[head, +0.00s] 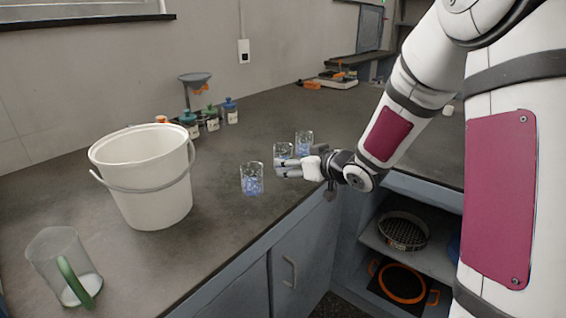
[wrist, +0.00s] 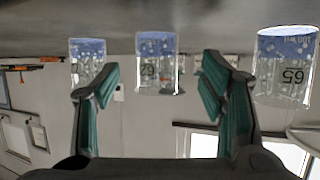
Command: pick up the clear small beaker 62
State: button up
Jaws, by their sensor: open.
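The clear small beaker 62 (wrist: 157,65) is in the middle of the wrist view, which is upside down, so its label reads inverted. In the head view beaker 62 (head: 283,149) stands on the dark counter, partly hidden behind my gripper (head: 281,168). In the wrist view my gripper (wrist: 159,82) is open, with its green-lined fingers to either side of the beaker. The beaker appears in the gap, seemingly just beyond the fingertips; no contact shows.
Beaker 65 (wrist: 286,68) stands to one side, left of the gripper in the head view (head: 252,179). Another beaker (head: 304,142) stands behind right. A white bucket (head: 145,180), a green-handled jug (head: 66,265) and several bottles (head: 211,117) share the counter (head: 225,225).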

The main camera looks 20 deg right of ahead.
aim_at(288, 151)
jog(key=x, duration=0.2)
jog(key=b+x, duration=0.1)
jog(key=x, duration=0.1)
jog(key=shift+w+d+f, duration=0.1)
jog(key=shift+w+f, duration=0.1)
jog(key=shift+w, duration=0.2)
jog(key=c, duration=1.3)
jog(key=shift+r, duration=0.2)
jog(key=shift+r+p, duration=0.65)
jog(key=shift+r, duration=0.85)
jog(key=shift+s+r, duration=0.15)
jog(key=shift+r, duration=0.05)
jog(key=s+a, duration=0.1)
jog(key=s, duration=0.3)
jog(key=s+a+p, duration=0.1)
jog(key=s, duration=0.3)
jog(key=s+a+r, duration=0.1)
jog(key=s, duration=0.3)
jog(key=shift+a+p, duration=0.3)
jog(key=shift+a, duration=0.1)
jog(key=shift+s+a, duration=0.1)
jog(key=shift+s, duration=0.2)
jog(key=shift+s+a+b, duration=0.1)
jog(key=shift+s+b, duration=0.05)
jog(key=shift+b, duration=0.95)
jog(key=shift+s+a+b, duration=0.2)
jog(key=shift+s+b, duration=0.3)
jog(key=shift+b, duration=0.65)
